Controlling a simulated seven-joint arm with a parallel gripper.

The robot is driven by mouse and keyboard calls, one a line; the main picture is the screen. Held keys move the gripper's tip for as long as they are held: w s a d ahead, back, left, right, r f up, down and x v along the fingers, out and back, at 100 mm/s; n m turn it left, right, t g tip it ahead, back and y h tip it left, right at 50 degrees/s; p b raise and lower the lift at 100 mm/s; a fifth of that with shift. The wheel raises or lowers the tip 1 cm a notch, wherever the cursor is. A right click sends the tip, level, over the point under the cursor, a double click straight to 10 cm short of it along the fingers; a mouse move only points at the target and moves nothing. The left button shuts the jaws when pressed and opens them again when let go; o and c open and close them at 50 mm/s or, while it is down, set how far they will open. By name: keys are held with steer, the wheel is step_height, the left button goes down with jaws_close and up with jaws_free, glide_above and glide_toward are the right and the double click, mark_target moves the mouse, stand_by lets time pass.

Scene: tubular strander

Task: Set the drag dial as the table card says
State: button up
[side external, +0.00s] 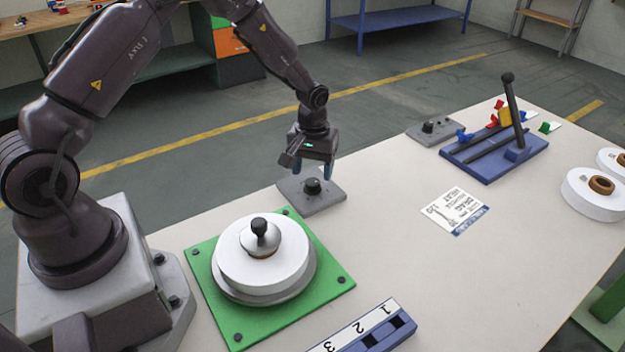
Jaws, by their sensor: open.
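A black dial (312,185) sits on a grey square plate (322,204) on the table, behind the green base. Which of the knobs in view is the drag dial is not marked legibly. My gripper (312,170) is open, pointing down just above this black dial, with its fingers on either side of it. I cannot tell whether they touch it. The white table card (457,210) lies flat right of centre. Its print is upside down in this view and too small to read surely. The dial's setting cannot be read.
A white spool (255,275) with a black knob sits on a green base (205,285) in front. A blue numbered rack (375,335) lies at the front edge. A blue lever stand (490,160) and grey control box (435,130) stand at the back right. White reels (590,205) are far right.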

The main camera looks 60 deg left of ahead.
mark_target(312, 181)
steer(key=shift+f, duration=1.85)
steer(key=c, duration=0.9)
steer(key=shift+c, duration=0.2)
steer(key=m, duration=0.4)
steer(key=shift+m, duration=2.9)
